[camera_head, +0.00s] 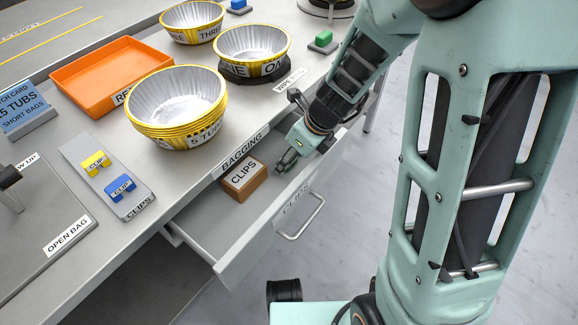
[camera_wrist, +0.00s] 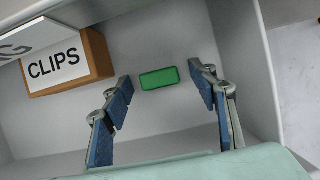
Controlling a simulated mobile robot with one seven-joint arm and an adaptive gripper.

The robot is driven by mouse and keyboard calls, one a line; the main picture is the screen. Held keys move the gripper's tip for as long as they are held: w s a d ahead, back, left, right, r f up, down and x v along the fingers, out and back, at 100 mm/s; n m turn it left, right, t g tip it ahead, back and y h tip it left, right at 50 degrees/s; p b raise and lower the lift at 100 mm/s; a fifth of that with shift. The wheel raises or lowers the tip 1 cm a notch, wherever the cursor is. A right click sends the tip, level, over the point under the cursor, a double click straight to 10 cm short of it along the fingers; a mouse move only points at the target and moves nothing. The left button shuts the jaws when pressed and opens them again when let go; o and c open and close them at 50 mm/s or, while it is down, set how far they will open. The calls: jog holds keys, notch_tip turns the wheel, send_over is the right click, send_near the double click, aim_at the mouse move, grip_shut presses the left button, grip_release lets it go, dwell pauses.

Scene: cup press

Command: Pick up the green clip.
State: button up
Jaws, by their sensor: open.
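The green clip (camera_wrist: 159,78) lies flat on the drawer floor in the wrist view, a small green block. My gripper (camera_wrist: 161,90) is open, with one blue-padded finger at the left of the clip and one at the right. The clip appears between and slightly beyond the fingertips, with gaps on both sides. In the head view my gripper (camera_head: 286,163) reaches down into the open drawer (camera_head: 223,217); I cannot make out the clip there.
A brown box labelled CLIPS (camera_head: 244,178) stands in the drawer left of my gripper; it also shows in the wrist view (camera_wrist: 68,64). The drawer wall (camera_wrist: 245,60) is close on the right.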

jog(key=shift+c, duration=0.6)
jog(key=c, duration=0.8)
